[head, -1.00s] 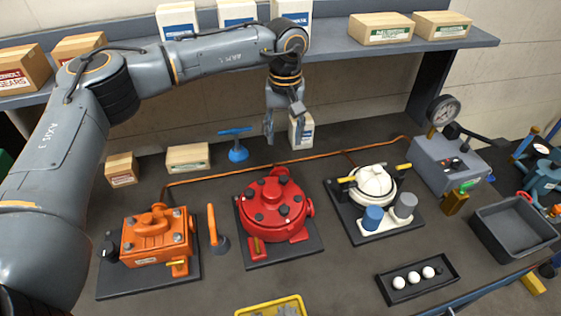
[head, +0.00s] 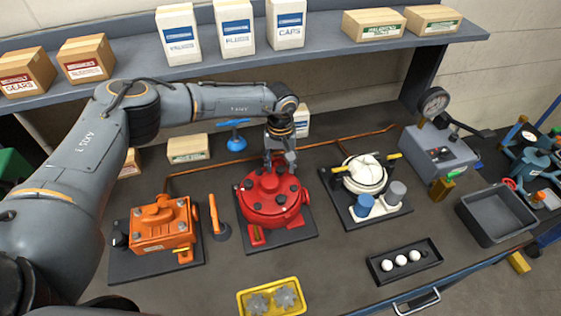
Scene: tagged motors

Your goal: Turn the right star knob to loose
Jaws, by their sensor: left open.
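The red round motor (head: 272,210) sits on a dark base plate in the middle of the bench, with several dark knobs on its top. I cannot tell for sure which of them is the right star knob, or its setting. My left gripper (head: 280,168) is over the back of the red motor, pointing down, open, with nothing seen between its fingers. It hides part of the motor's back edge; contact cannot be told. My right gripper is out of view.
An orange motor (head: 160,225) and an upright orange handle (head: 215,216) stand left. A white-topped unit (head: 362,175) stands right. A yellow tray (head: 272,314) with grey toothed parts is in front. A blue valve handle (head: 236,143) stands behind. The grey bin (head: 493,215) is empty.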

